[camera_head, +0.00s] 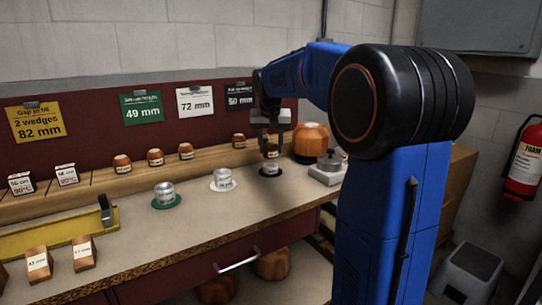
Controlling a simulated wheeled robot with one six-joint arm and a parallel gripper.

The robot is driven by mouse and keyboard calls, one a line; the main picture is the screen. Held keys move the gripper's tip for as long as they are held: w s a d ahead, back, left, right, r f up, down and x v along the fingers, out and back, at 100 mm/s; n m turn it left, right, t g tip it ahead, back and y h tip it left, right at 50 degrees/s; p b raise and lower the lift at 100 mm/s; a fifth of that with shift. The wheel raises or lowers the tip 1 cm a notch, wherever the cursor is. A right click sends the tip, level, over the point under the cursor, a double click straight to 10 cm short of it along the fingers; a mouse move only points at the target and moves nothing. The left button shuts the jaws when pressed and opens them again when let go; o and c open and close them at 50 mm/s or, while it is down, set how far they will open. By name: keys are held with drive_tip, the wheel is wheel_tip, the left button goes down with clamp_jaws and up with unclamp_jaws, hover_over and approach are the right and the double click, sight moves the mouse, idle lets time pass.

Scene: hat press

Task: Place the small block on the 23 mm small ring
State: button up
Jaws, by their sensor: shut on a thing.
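My gripper (270,144) points down over the back right of the bench, shut on a small brown wooden block (270,153). The block is directly above a small metal ring (270,168) on a black disc; I cannot tell whether they touch. Two other metal rings stand to the left, one on a white disc (222,179) and one on a green disc (165,194). The ring labels are too small to read, so I cannot tell which is 23 mm. Several similar brown blocks (155,157) sit along the wooden ledge behind.
An orange-brown rounded form (310,142) and a grey device (328,168) stand close right of my gripper. A yellow gauge (55,236) and two labelled wedges (84,254) are at left. Bare bench (215,220) lies in front of the rings. Cards hang behind.

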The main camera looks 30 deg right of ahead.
sight(270, 149)
drive_tip(key=shift+f, duration=1.7)
drive_tip(key=o, duration=1.1)
drive_tip(key=shift+f, duration=0.1)
drive_tip(key=v, duration=1.2)
drive_tip(key=shift+w, duration=0.1)
